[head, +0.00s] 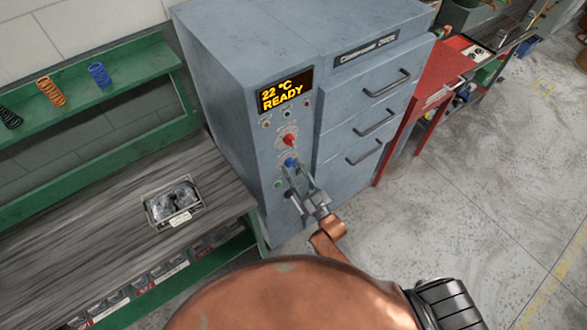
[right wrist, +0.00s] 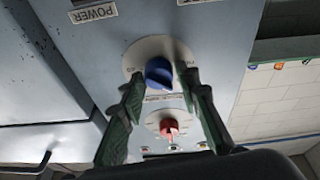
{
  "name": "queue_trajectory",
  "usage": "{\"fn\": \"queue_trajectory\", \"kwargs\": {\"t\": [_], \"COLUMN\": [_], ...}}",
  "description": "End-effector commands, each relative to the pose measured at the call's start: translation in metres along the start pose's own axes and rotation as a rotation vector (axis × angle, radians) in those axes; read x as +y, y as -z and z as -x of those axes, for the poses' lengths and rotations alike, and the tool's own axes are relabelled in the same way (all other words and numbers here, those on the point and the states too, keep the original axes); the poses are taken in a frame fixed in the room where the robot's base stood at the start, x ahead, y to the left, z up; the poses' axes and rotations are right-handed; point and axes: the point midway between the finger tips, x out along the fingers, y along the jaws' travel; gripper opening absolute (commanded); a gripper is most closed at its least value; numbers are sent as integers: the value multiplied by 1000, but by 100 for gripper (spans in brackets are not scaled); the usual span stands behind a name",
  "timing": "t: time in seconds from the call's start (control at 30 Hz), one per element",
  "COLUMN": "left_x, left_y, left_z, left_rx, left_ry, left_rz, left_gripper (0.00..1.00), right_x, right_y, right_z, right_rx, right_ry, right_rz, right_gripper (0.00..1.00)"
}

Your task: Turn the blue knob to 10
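The blue knob (head: 290,162) is on the front panel of the grey cabinet, just below the red knob (head: 290,140). In the right wrist view the blue knob (right wrist: 159,72) sits on a round pale dial plate (right wrist: 135,56), with the red knob (right wrist: 169,128) lower in that picture. My right gripper (head: 294,177) is at the blue knob. In the right wrist view its green fingers (right wrist: 160,82) are spread, one on each side of the knob, with a visible gap to it. The dial's numbers are too small to read. My left gripper is not in view.
The grey cabinet (head: 240,75) has a display reading 22 °C READY (head: 285,90) and drawers with handles (head: 375,123) right of the knobs. A bench with a tray (head: 173,203) stands at left, under a green shelf with springs (head: 50,92). Floor is open at right.

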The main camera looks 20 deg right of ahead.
Motion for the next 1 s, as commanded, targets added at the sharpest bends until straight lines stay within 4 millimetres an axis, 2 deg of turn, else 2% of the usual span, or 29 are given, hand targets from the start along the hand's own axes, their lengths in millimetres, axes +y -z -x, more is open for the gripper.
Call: {"fn": "queue_trajectory", "kwargs": {"t": [0.17, 0.43, 0.53, 0.67, 1.0], "left_x": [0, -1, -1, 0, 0], "left_y": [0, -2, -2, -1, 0], "left_z": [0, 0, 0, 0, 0], "left_rx": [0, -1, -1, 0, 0], "left_ry": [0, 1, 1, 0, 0], "left_rz": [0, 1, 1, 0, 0], "left_gripper": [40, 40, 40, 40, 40], "right_x": [0, 1, 1, 1, 0], "right_y": [1, 1, 0, 0, 0], "right_z": [0, 0, 6, 26, 94], "right_rx": [2, 3, 1, 0, -1], "right_ry": [0, -1, -1, -1, 0], "right_rz": [1, 1, 1, 2, 1], "right_gripper": [44, 44, 44, 44, 44]}}
